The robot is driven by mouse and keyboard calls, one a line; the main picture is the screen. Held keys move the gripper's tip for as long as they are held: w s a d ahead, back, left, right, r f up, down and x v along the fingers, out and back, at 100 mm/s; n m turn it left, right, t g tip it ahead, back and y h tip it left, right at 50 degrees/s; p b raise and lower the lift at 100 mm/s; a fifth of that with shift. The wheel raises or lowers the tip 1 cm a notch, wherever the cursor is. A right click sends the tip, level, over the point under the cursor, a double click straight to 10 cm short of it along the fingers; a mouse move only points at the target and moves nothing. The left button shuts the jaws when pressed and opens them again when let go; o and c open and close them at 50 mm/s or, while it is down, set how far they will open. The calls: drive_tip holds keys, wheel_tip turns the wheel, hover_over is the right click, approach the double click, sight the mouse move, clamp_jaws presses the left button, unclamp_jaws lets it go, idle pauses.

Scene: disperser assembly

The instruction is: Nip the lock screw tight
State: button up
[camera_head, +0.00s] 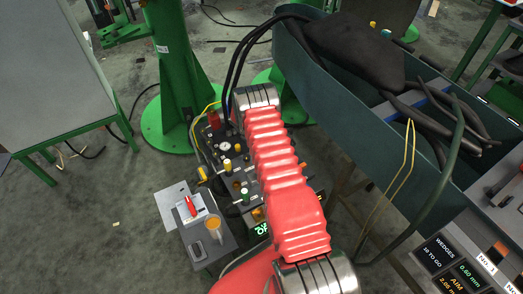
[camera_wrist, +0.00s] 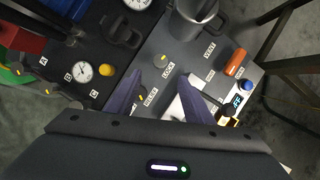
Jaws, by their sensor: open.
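In the wrist view, a small round grey knob with a yellow mark, which I take for the lock screw (camera_wrist: 159,59), stands on the grey panel beside a label that seems to read LOCK. My gripper (camera_wrist: 160,79) is open, its two dark purple fingers apart and nothing visible between them. The knob shows just beyond the fingertips, between their lines; I cannot tell the height gap. In the head view my red arm covers the middle of the bench, and the gripper and the lock screw are not visible.
In the wrist view a grey cylindrical vessel (camera_wrist: 194,22) stands beyond the knob. An orange handle (camera_wrist: 235,62) and a blue knob (camera_wrist: 246,85) are at right. A dial gauge (camera_wrist: 82,72) and yellow knob (camera_wrist: 105,70) are at left. In the head view a green trough (camera_head: 345,105) stands at right.

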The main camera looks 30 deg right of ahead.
drive_tip(key=shift+x, duration=6.2)
drive_tip(key=c, duration=1)
drive_tip(key=shift+c, duration=0.2)
drive_tip(key=shift+w+m+g, duration=0.1)
drive_tip(key=shift+m+g, duration=0.2)
drive_tip(key=shift+m, duration=0.6)
drive_tip(key=shift+a+m+g, duration=0.1)
drive_tip(key=shift+m+g, duration=0.2)
drive_tip(key=shift+m, duration=0.4)
